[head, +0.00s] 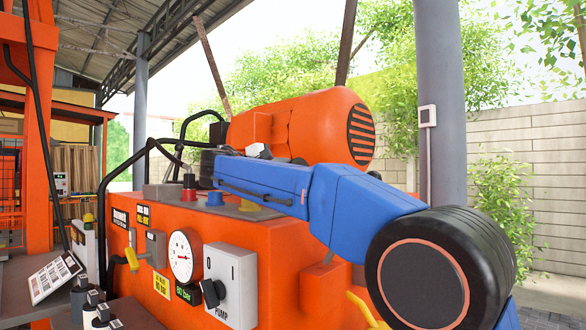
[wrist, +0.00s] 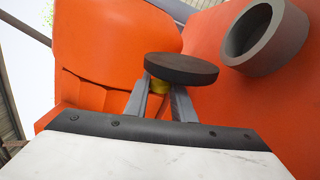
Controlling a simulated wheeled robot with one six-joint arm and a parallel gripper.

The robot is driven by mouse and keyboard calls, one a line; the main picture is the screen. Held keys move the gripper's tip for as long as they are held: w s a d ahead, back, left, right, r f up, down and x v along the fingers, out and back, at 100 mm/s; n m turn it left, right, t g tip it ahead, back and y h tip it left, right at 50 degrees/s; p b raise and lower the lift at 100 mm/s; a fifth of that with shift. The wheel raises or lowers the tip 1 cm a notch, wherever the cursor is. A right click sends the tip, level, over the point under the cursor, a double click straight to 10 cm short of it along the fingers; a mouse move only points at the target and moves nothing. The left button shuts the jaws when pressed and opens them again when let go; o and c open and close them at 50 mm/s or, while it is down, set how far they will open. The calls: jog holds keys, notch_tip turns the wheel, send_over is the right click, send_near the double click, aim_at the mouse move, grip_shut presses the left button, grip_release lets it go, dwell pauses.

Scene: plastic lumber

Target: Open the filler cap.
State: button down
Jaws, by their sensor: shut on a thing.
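In the wrist view, a dark round disc, which looks like the filler cap (wrist: 181,68), is at the tips of my gripper (wrist: 160,98). The two grey fingers reach up to the disc, and it hides their ends. A small yellow part (wrist: 160,88) shows between the fingers, just under the disc. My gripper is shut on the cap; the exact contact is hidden. I cannot tell whether the cap is seated or loose. In the head view my blue arm reaches over the orange machine (head: 285,245), and the gripper cannot be made out clearly.
A thick grey ring (wrist: 265,37) stands close right of the disc. On the machine's top are a red-and-black knob (head: 188,186), a blue fitting (head: 215,198) and a yellow fitting (head: 249,207). A large orange motor (head: 300,125) stands behind. A gauge (head: 184,255) and pump switch (head: 230,285) face front.

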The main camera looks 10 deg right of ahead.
jog(key=shift+w+a+f+n, duration=0.1)
jog(key=shift+f+n, duration=0.1)
jog(key=shift+n, duration=0.1)
jog(key=c, duration=1.5)
grip_release()
jog(key=shift+c, duration=0.2)
jog(key=v, duration=1.6)
jog(key=shift+s+a, duration=0.4)
jog(key=shift+a, duration=0.2)
